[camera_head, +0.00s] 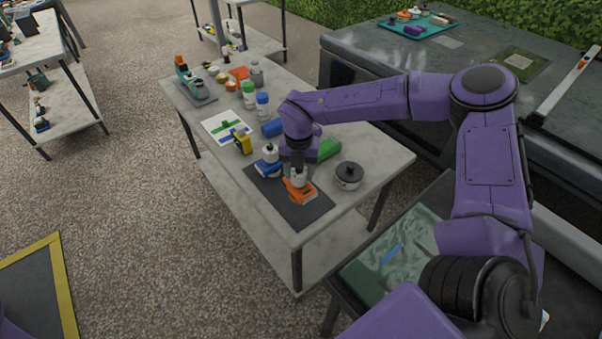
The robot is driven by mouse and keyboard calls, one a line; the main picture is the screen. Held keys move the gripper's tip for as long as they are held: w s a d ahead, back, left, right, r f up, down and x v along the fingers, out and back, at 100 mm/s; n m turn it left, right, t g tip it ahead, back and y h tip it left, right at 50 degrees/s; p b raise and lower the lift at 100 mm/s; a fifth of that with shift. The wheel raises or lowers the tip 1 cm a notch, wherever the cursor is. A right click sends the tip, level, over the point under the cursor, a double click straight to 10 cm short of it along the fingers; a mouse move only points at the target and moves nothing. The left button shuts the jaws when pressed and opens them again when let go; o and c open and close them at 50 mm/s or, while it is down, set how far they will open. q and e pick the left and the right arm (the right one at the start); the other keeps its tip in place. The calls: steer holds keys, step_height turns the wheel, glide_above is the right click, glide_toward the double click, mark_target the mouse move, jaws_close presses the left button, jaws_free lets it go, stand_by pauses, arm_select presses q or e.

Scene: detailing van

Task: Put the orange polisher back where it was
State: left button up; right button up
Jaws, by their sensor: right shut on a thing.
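The orange polisher (302,194) is at the near right part of a dark mat (281,204) on the long grey table. My right gripper (298,177) points down from above and is shut on the orange polisher's top. The polisher looks to be on or just above the mat; I cannot tell whether it touches. A blue polisher (268,168) with a pale top stands on the mat's far left part, beside the orange one. My left gripper is out of view.
A grey pot with a dark lid (349,176) stands right of the mat, and a green object (328,149) lies behind it. A yellow bottle (243,143) and blue roll (272,128) are near. The table's front edge (293,238) is close to the mat.

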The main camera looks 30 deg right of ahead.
steer(key=shift+w+d+f, duration=0.5)
steer(key=shift+d+f, duration=0.05)
steer(key=shift+f, duration=0.25)
steer(key=f, duration=0.2)
steer(key=f+p, duration=0.1)
steer(key=shift+w+d+f, duration=0.15)
steer(key=shift+d+f, duration=0.05)
steer(key=shift+d, duration=0.05)
steer(key=shift+f, duration=0.2)
steer(key=shift+f, duration=0.1)
steer(key=o, duration=1.3)
steer(key=shift+c, duration=0.2)
